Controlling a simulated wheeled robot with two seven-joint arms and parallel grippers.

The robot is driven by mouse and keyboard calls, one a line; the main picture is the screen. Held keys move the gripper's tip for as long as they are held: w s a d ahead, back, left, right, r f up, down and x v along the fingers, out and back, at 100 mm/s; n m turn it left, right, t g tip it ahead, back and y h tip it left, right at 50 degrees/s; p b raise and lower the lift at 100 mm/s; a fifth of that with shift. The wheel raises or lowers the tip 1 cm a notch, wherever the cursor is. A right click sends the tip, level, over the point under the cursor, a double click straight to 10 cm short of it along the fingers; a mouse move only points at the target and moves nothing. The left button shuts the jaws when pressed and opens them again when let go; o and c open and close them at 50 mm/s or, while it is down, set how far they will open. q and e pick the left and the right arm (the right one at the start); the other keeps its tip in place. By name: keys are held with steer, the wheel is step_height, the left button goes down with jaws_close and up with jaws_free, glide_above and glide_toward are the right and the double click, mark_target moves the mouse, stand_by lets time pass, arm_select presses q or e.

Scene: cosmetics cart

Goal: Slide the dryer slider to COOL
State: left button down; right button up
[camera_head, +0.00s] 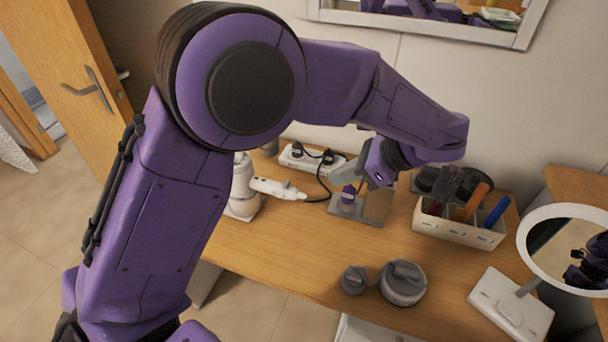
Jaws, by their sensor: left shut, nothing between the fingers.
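The white hair dryer (278,189) is at the left of the wooden table, partly hidden behind my purple left arm. Its handle points right, with a black cord at its end. The slider is too small to make out. My left gripper (342,181) is shut and empty, pointing down and left. My right gripper is not in view.
A white power strip (298,158) with black plugs lies behind. A cream organizer (428,222) with brushes and combs stands at right. A round grey container (403,284) is near the front edge, and a round mirror (538,219) at far right.

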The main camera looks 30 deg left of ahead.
mark_target(289, 186)
arm_select(q)
steer(key=a+f, duration=0.1)
steer(key=a, duration=0.2)
steer(key=s+a+f+p, duration=0.1)
steer(key=a+f, duration=0.1)
steer(key=a+f+p, duration=0.1)
steer(key=a, duration=0.2)
steer(key=shift+s+a+f, duration=0.3)
steer(key=shift+s, duration=0.1)
